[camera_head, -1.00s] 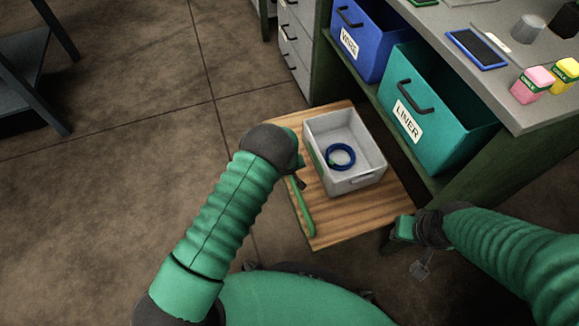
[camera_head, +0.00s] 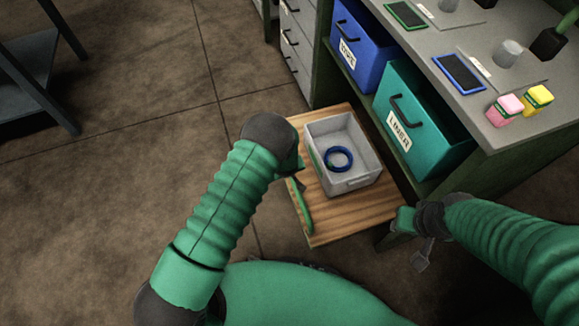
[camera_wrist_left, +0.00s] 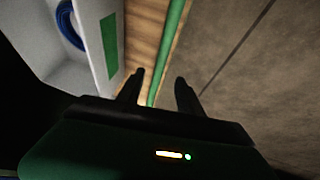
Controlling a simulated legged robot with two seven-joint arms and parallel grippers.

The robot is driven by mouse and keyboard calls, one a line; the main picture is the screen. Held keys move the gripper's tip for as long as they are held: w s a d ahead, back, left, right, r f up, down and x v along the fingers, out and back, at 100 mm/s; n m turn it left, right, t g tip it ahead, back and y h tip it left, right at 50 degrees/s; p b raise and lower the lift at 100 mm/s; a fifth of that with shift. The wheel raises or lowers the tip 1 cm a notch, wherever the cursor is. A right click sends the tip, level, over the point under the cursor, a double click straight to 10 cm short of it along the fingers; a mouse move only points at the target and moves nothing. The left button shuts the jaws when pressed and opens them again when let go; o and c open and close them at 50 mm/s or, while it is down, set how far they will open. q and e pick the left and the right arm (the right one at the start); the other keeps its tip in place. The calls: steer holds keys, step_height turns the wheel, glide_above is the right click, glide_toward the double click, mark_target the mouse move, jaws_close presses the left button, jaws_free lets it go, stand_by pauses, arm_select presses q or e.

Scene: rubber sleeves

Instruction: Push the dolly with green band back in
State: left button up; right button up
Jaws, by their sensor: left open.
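The dolly (camera_head: 372,212) is a low wooden board with a green band (camera_head: 301,208) along its left edge. It stands on the floor, its far right side close against the bench's lower front. A light grey bin (camera_head: 352,185) with a green patch sits on it. My left gripper (camera_head: 299,181) is at the green band, partly hidden by its own wrist. In the left wrist view its two fingers (camera_wrist_left: 160,90) are apart, with the green band (camera_wrist_left: 168,50) between and beyond them; contact cannot be told. My right gripper (camera_head: 423,255) hangs low by the dolly's near right corner, its jaws unclear.
A blue ring (camera_head: 338,159) lies in the grey bin. A teal bin (camera_head: 425,120) labelled LINER and a blue bin (camera_head: 365,45) stand on the bench's lower shelf. Drawers (camera_head: 296,50) stand behind. Floor left of the dolly is clear; a dark table (camera_head: 40,75) is farther left.

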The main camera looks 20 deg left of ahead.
arm_select(q)
steer(key=p+v, duration=0.8)
steer(key=shift+r, duration=0.35)
arm_select(e)
steer(key=w+v, duration=0.2)
steer(key=v, duration=0.6)
steer(key=shift+r, duration=0.4)
arm_select(q)
steer(key=shift+s, duration=0.1)
arm_select(e)
steer(key=shift+s, duration=0.1)
